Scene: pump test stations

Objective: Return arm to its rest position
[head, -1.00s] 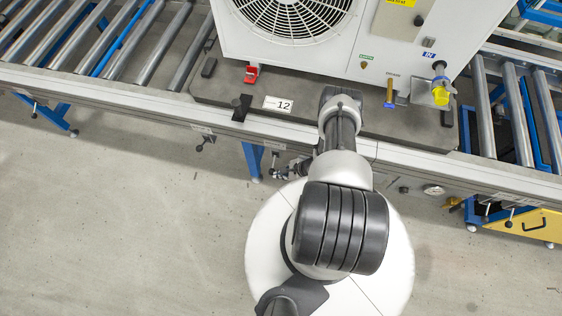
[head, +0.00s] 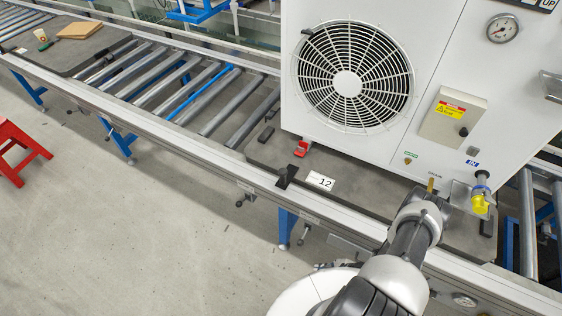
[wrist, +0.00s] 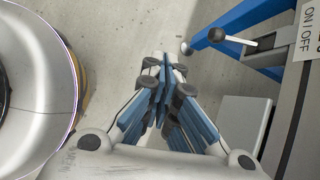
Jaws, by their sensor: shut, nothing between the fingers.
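My gripper (wrist: 165,85) shows in the wrist view with its blue-grey fingers together and nothing between them. It points down over bare grey floor, beside the conveyor's edge. In the head view my arm reaches up from the lower right toward the conveyor's front rail; the fingers are hidden there. The arm's upper part overlaps the front of the pump unit's grey base plate in the picture. The white pump unit (head: 395,145) stands on that plate, with a fan grille, a gauge and a yellow-capped valve (head: 480,203).
The roller conveyor (head: 165,130) runs across the head view. A black clamp (head: 287,176) and a "12" label (head: 320,181) are near its front edge. A red stool (head: 18,148) stands far left.

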